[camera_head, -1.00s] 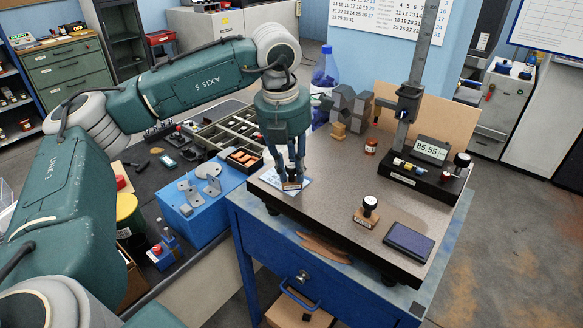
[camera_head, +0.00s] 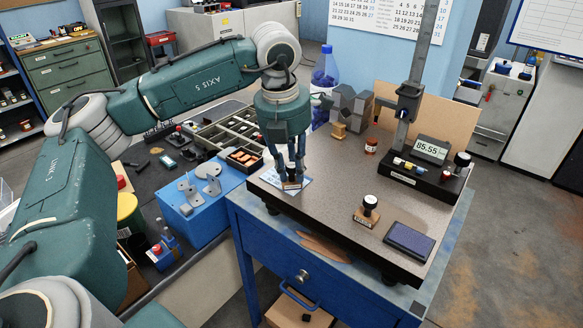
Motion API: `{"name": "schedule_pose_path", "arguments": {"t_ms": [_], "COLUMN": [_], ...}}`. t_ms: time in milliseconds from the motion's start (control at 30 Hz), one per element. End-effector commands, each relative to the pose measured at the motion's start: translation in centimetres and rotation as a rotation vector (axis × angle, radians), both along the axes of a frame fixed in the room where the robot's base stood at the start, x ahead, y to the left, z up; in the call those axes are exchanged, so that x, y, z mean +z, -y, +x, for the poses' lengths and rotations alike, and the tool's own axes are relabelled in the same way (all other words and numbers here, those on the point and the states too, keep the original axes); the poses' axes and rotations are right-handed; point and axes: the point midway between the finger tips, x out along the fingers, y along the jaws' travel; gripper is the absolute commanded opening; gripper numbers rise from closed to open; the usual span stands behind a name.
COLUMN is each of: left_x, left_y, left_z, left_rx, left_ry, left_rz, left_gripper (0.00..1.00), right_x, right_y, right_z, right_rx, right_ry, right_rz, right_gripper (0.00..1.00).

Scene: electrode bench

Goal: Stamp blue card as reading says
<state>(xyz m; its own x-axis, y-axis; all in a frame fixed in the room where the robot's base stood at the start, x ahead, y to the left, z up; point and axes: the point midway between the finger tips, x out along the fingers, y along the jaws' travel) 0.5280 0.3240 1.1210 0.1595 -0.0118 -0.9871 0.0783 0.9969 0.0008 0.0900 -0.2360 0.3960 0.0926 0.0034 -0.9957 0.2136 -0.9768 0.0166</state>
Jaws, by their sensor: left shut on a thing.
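My left gripper (camera_head: 290,172) points down over the near left corner of the granite plate. It is shut on a wooden stamp (camera_head: 291,185), mostly hidden by the fingers. The stamp is at the blue-and-white card (camera_head: 305,181), which lies on the plate under the gripper; I cannot tell if they touch. A dark blue ink pad (camera_head: 409,241) lies at the plate's right front. The gauge display (camera_head: 431,149) reads 85.55. My right gripper is out of view.
The granite plate (camera_head: 328,200) is clear between the card and the second stamp. A gauge stand (camera_head: 408,100) rises at the back right. A blue box (camera_head: 205,215) with metal brackets sits left of the plate.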

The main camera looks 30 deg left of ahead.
Motion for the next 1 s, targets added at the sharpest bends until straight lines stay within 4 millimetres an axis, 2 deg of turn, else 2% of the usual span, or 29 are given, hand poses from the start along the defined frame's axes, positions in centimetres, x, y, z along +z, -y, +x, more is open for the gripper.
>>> {"name": "schedule_pose_path", "arguments": {"t_ms": [467, 1000], "left_x": [-0.1, 4.5], "left_y": [0.0, 0.0], "left_z": [-0.2, -0.1], "left_rx": [-0.002, -0.001], "left_ry": [-0.011, -0.004], "left_rz": [0.001, 0.0], "left_gripper": [0.04, 0.04], "right_x": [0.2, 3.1], "right_y": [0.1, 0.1], "right_z": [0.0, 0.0], "right_rx": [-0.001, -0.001], "right_ry": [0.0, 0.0], "right_rz": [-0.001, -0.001], "right_gripper": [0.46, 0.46]}}
